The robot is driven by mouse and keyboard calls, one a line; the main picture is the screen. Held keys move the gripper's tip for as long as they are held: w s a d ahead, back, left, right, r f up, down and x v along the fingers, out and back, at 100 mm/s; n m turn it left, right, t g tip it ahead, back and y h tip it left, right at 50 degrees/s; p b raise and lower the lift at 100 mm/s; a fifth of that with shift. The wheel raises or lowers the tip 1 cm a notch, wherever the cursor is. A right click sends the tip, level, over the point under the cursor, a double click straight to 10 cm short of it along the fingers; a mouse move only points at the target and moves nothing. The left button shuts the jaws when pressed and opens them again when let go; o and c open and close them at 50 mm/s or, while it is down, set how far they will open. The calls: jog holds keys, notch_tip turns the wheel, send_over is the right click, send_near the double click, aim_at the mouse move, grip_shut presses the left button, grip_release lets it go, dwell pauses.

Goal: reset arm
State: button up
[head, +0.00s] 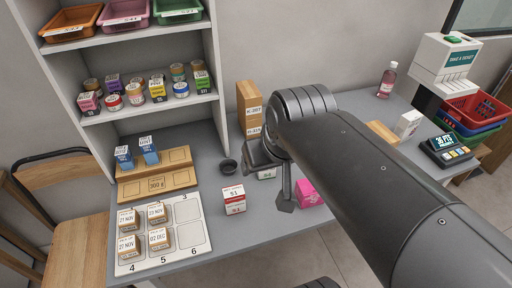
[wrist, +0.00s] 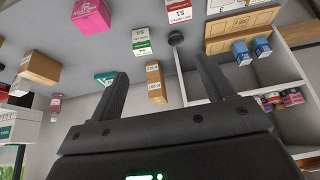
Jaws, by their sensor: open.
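My gripper (wrist: 162,68) shows in the wrist view with its two dark fingers wide apart and nothing between them. In the head view, my gripper (head: 272,180) hangs over the counter (head: 210,228), partly hidden by my own arm. It is to the right of a white and red box (head: 233,199) marked 51 and close to a pink box (head: 308,193). In the wrist view, a tall brown box (wrist: 155,82) and a white and green box (wrist: 141,41) appear beyond the fingers, apart from them.
A numbered white board (head: 188,240) with several small boxes lies at the front left. A wooden stand (head: 180,180) holds two blue boxes. Shelves (head: 150,110) with jars rise at the left. A pink bottle (head: 387,80), card terminal (head: 450,148) and ticket machine (head: 445,60) stand at the right.

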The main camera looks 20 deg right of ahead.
jog(key=shift+s+a+f, duration=0.2)
jog(key=shift+s+f, duration=0.65)
